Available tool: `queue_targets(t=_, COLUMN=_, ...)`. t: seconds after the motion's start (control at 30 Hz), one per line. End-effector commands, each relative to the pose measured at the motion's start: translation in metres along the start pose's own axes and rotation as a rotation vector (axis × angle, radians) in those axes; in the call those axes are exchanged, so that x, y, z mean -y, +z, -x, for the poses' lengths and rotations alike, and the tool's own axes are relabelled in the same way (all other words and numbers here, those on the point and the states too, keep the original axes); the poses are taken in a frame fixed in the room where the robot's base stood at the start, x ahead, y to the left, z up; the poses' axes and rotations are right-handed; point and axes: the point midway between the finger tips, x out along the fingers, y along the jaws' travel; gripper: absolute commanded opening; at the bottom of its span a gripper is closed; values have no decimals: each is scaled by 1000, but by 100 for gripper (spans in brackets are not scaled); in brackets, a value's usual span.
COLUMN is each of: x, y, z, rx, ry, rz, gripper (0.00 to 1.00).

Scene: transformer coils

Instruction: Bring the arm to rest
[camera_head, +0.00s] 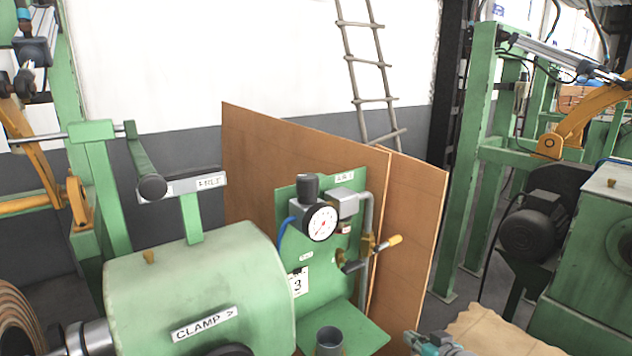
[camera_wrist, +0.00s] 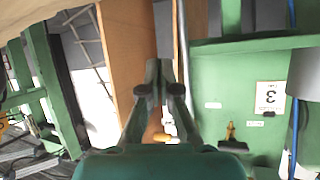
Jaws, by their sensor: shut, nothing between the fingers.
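My gripper (camera_wrist: 160,72) shows in the middle of the wrist view. Its two dark fingers come together towards their tips, with nothing held between them. The teal body of my gripper fills the bottom of that view. The wrist picture is upside down, as the inverted number label (camera_wrist: 269,97) shows. Beyond the fingers are a brown board (camera_wrist: 128,50) and a grey pipe (camera_wrist: 183,60). In the head view, a small teal and grey part at the bottom edge, right of the green panel, looks like my arm; most of it is cut off.
A green clamp machine (camera_head: 200,285) fills the lower left. Tall brown boards (camera_head: 415,215) stand behind. A green machine (camera_head: 585,280) with a motor is at right.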

Motion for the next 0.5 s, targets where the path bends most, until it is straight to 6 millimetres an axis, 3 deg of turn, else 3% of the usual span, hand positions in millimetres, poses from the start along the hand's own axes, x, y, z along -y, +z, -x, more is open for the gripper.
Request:
queue_targets(t=0.03, x=6, y=24, z=2, rx=2, ry=12, rz=-17, gripper=0)
queue_targets(t=0.1, x=11, y=48, z=6, rx=-5, ry=35, rz=-35, gripper=0)
queue_targets(t=0.27, x=24, y=103, z=20, rx=-19, ry=83, rz=-72, gripper=0)
queue_targets(t=0.5, x=46, y=176, z=58, rx=-43, ry=155, rz=-109, gripper=0)
